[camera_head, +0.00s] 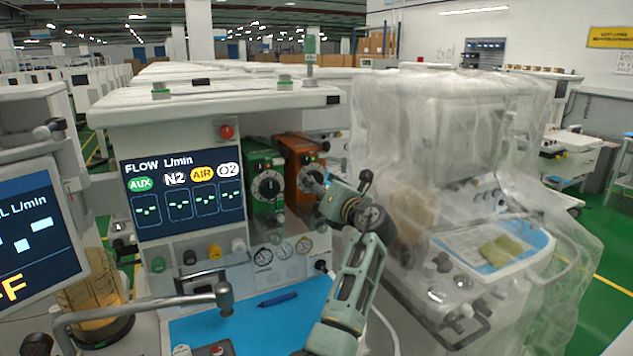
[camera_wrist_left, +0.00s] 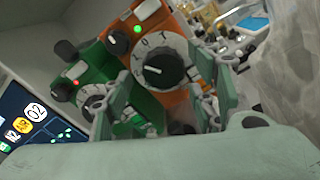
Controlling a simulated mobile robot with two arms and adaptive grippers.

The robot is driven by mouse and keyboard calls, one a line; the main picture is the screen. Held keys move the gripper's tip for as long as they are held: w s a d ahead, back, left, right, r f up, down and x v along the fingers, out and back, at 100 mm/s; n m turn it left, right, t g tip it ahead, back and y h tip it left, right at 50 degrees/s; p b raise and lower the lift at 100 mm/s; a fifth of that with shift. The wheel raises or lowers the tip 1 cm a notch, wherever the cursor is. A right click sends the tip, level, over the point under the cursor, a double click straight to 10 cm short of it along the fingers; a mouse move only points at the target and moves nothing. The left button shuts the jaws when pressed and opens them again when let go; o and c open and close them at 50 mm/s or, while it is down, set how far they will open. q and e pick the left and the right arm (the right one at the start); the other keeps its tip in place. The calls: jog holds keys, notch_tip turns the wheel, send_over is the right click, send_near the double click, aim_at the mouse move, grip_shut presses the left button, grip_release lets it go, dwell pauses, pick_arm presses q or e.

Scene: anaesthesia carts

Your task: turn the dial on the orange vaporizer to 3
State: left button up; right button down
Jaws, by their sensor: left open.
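The orange vaporizer (camera_head: 296,150) stands on the middle cart, right of a green vaporizer (camera_head: 262,160). Its black knob on a white numbered ring shows clearly in the left wrist view (camera_wrist_left: 164,68). The knob's white mark points toward the left of that picture; I cannot read the number beside it. My left gripper (camera_head: 322,192) is in front of the orange vaporizer and partly covers its dial in the head view. My right gripper is not in view.
The flow screen (camera_head: 185,190) is left of the vaporizers. Gauges (camera_head: 283,250) and a blue work surface (camera_head: 270,312) with a pen (camera_head: 277,299) lie below. A metal rail (camera_head: 140,308) crosses the front left. A plastic-covered cart (camera_head: 450,130) stands close on the right.

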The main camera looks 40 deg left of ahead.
pick_arm(q)
jog(key=shift+x, duration=0.8)
jog(key=c, duration=1.1)
